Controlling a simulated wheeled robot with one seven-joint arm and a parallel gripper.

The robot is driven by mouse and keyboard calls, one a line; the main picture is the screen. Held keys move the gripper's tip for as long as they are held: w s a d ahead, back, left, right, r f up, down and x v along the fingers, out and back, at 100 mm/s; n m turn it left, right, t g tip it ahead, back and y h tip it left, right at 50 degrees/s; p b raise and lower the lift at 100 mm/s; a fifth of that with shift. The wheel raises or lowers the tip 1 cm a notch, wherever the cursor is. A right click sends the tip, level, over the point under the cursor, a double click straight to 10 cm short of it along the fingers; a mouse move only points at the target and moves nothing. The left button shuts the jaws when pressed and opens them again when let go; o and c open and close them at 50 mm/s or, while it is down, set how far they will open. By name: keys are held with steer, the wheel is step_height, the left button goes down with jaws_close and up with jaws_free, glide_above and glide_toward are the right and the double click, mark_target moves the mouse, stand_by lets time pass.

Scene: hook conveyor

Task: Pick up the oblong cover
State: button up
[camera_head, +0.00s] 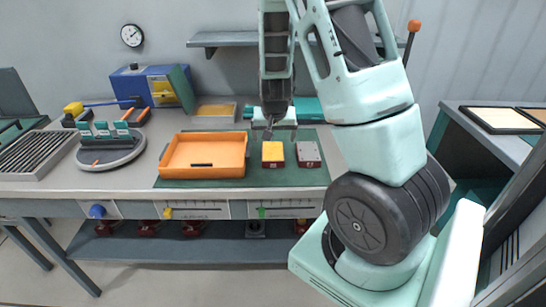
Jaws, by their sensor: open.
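My gripper (269,132) points down over the back part of the green mat, just behind a small block with a yellow top (273,152). It is open, with nothing seen between its fingers. A similar block with a grey top (308,153) sits just to the right of the yellow one; both have dark red sides. I cannot tell from this view which piece is the oblong cover. My gripper and arm hide part of the table behind them.
An orange tray (204,175) stands left of the blocks on the green mat (285,178). A round grey fixture (111,157) and a slatted grey rack (39,155) are further left. A blue machine (135,83) stands at the back, and a shelf (229,38) hangs above.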

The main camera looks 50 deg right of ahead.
steer(key=shift+p+x, duration=0.7)
steer(key=shift+x, duration=3.25)
steer(key=shift+a, duration=0.15)
steer(key=shift+w, duration=0.1)
steer(key=c, duration=1.5)
step_height(320, 180, up, 10)
steer(key=shift+c, duration=0.2)
step_height(320, 180, up, 4)
steer(key=p, duration=0.3)
glide_above(273, 151)
steer(key=shift+a, duration=0.15)
